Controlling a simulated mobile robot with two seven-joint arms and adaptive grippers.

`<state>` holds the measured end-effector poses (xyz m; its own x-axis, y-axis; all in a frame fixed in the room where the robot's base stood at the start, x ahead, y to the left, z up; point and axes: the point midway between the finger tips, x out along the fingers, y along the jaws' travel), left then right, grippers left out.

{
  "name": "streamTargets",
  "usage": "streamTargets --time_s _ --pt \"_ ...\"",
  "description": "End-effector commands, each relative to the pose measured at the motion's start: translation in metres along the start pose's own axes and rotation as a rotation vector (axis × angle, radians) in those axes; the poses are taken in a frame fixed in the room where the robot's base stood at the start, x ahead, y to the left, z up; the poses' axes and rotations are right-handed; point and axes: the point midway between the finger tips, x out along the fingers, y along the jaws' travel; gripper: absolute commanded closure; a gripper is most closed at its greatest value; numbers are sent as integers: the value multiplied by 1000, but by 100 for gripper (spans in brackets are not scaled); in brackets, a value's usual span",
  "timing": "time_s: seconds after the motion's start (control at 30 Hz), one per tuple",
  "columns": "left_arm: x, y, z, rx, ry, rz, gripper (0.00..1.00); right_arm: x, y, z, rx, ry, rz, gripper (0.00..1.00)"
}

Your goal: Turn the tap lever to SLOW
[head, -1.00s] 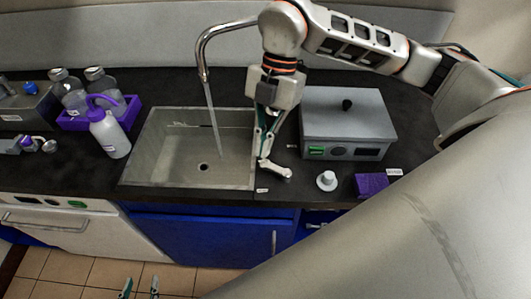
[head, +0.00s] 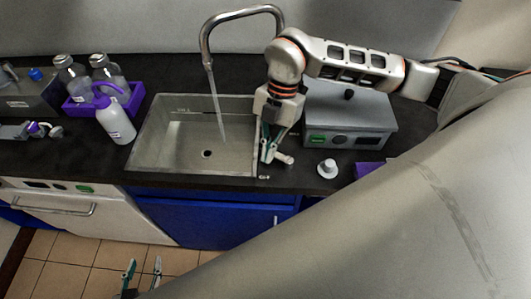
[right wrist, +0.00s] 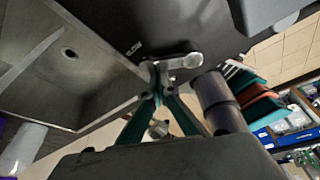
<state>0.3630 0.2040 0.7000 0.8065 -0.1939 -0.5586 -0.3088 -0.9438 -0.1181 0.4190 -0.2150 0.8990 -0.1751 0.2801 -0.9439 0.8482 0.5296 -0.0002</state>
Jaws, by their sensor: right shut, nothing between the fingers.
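The tap lever (head: 284,158) is a short pale handle on the dark counter, just right of the sink (head: 150,160). In the right wrist view the lever (right wrist: 183,61) lies beside the word SLOW (right wrist: 133,48) and points away from it. My right gripper (head: 266,157) is shut and empty, its fingertips close against the lever's left end; in the wrist view its tips (right wrist: 157,90) meet there. Whether they touch cannot be told. The curved tap (head: 207,45) runs a thin stream of water into the sink. My left gripper (head: 143,272) is open and empty, low over the floor.
A grey box device (head: 345,118) stands right of the lever, with a small white knob-like object (head: 327,169) in front. A purple block (head: 368,170) is partly hidden by my arm. A wash bottle (head: 115,120) and a purple bottle rack (head: 75,107) stand left of the sink.

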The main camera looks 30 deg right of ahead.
Motion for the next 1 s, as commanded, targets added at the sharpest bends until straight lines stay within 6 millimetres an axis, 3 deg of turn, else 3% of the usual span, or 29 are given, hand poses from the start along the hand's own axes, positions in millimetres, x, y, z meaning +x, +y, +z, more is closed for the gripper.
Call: streamTargets --time_s 0.23,0.4,1.0 --pt "0 0 2 0 -3 -1 60 0 0 1 2 0 1 100" --pt "4 1 5 -2 1 0 60 -3 0 14 89 -2 32 100" --pt "4 2 1 -2 10 2 60 -6 1 16 140 0 49 100"
